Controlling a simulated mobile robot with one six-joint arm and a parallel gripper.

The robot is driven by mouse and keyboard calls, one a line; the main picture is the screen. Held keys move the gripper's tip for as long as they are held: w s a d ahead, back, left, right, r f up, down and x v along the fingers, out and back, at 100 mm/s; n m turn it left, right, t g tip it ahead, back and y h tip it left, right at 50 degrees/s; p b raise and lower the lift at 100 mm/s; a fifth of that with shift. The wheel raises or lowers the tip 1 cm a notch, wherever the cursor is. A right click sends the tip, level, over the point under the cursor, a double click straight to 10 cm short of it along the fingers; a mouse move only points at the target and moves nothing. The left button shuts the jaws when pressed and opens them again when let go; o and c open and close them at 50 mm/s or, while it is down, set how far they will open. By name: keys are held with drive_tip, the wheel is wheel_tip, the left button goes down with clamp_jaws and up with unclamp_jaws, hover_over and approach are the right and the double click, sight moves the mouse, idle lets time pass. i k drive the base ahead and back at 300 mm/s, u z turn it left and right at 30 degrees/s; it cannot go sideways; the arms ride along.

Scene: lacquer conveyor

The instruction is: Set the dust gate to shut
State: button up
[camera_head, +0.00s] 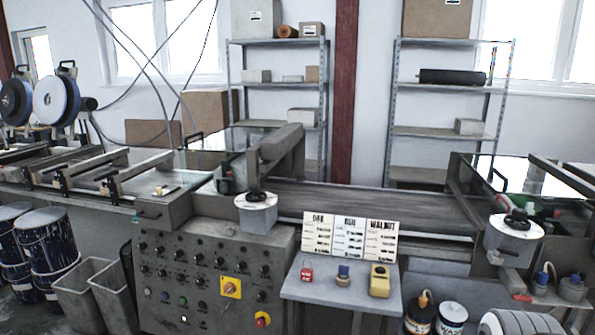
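No part is plainly marked as the dust gate, so I cannot tell which it is or how it is set. Two grey housings with white round tops and black knobs stand at the conveyor's front: the left housing (257,216) and the right housing (512,242). A grey control panel (212,275) carries rows of black knobs, several small buttons, a yellow switch plate (230,288) and a red knob on yellow (262,319). My gripper is not in view.
The conveyor (375,208) runs across the middle. A small table (335,295) holds red, blue and yellow items before a card board labelled OAK, ASH and WALNUT (350,236).

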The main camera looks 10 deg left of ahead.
sight(160, 192)
drive_tip(key=u, duration=1.5)
